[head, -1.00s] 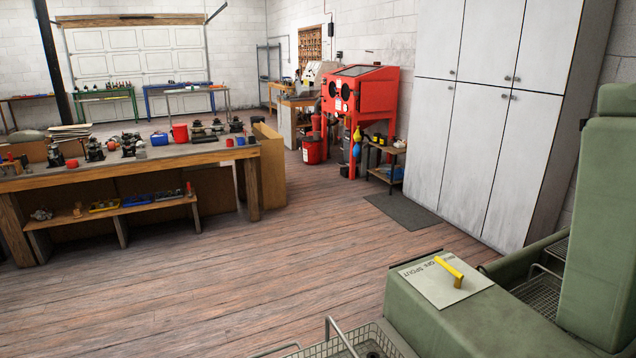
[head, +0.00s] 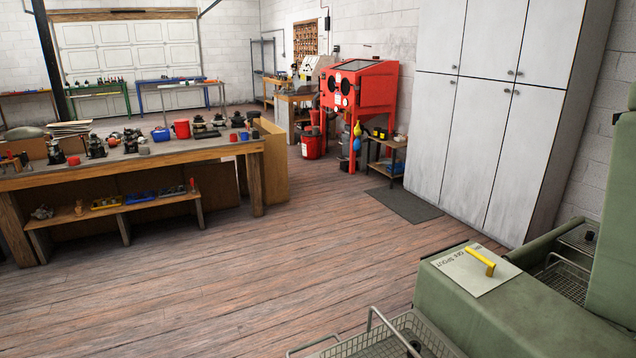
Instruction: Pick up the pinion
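No pinion can be made out in the head view. Several small dark mechanical parts (head: 97,148) stand on the long workbench (head: 190,153) at the left, too small to identify. Neither of my grippers is in view.
A green machine (head: 470,305) with a yellow handle (head: 480,262) and wire baskets (head: 395,340) stands at the lower right. Grey cabinets (head: 480,120), a red blasting cabinet (head: 362,85) and a small side table (head: 388,155) line the right wall. The wooden floor (head: 300,260) between is clear.

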